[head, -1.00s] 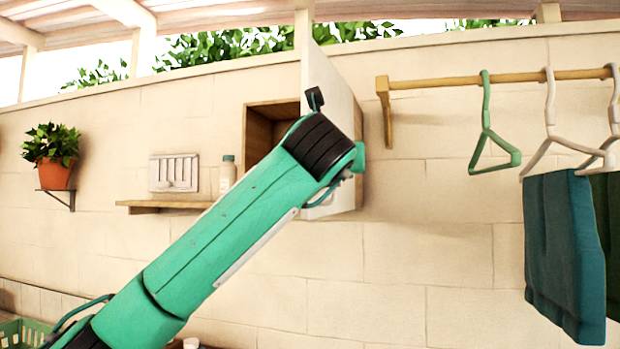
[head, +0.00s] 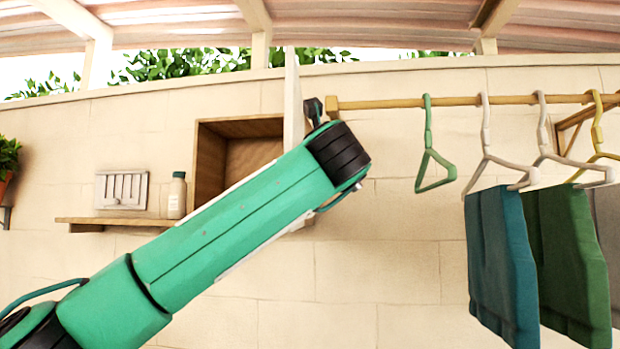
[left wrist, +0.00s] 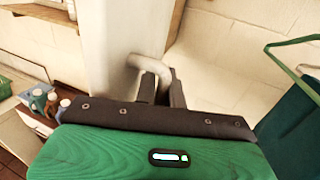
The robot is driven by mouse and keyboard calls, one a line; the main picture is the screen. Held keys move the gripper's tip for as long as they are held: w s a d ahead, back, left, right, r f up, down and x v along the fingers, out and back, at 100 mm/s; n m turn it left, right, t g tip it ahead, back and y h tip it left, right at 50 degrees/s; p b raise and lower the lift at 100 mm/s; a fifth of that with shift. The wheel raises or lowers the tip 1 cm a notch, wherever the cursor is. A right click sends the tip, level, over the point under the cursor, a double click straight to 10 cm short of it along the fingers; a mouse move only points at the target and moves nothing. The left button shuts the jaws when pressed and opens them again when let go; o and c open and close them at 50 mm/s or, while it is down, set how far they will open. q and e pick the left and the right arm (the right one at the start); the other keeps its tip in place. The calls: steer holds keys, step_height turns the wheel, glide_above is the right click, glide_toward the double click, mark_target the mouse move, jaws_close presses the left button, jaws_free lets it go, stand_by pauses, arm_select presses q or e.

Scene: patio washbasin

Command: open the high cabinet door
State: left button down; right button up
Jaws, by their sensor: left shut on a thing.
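The high cabinet (head: 207,160) is a wooden box on the wall, its empty-looking interior partly in view. Its white door (head: 291,100) stands open at the cabinet's right side, nearly edge-on in the head view. In the left wrist view the door (left wrist: 108,50) is a pale upright panel with a curved, light metal handle (left wrist: 150,68). My left gripper (left wrist: 160,88) is shut on this handle, its dark fingers on either side of the bar. In the head view my green left arm hides the lower door and the handle. My right gripper is not in view.
A wall rail (head: 450,101) with hangers and hanging cloths (head: 497,260) is right of the door. Left of the cabinet, a wooden shelf (head: 100,221) holds a bottle (head: 176,196) and a slatted panel (head: 121,190). The wall below the rail's left end is bare.

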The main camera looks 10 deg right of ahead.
arm_select(q)
steer(key=c, duration=1.8)
jaws_free()
steer(key=shift+w+a, duration=0.1)
steer(key=shift+o, duration=0.2)
